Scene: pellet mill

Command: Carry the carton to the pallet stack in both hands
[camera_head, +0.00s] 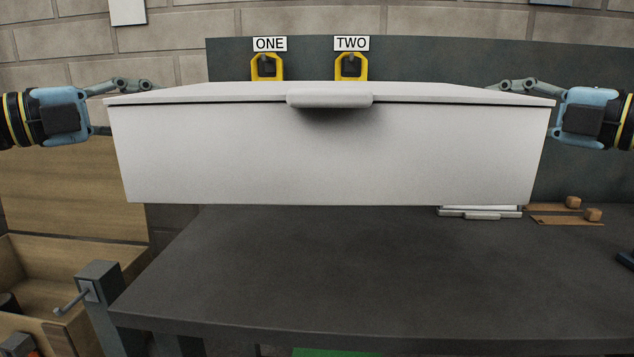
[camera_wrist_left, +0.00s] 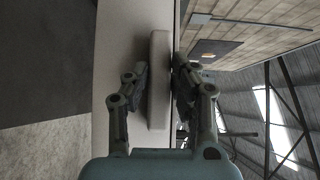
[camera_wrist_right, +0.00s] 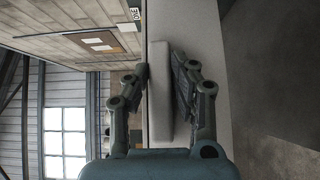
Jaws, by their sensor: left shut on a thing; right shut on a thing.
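The carton (camera_head: 330,155) is a wide, pale grey box with a lid and a front handle bar (camera_head: 330,100). It hangs roughly level across the head view, above a dark table. My left gripper (camera_head: 152,86) is at its left end, and my right gripper (camera_head: 496,86) is at its right end. In the left wrist view, the fingers (camera_wrist_left: 164,82) are shut around a pale bar on the carton's end. The right wrist view shows the fingers (camera_wrist_right: 162,80) likewise shut around a bar. The carton hides part of the table. I see no pallet stack.
The dark table (camera_head: 380,280) is mostly bare in front. A pale flat item (camera_head: 480,212) and wooden pieces (camera_head: 565,220) lie at its right. A wooden crate (camera_head: 60,250) stands at left. Yellow fixtures labelled ONE (camera_head: 267,66) and TWO (camera_head: 351,66) are on the panel behind.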

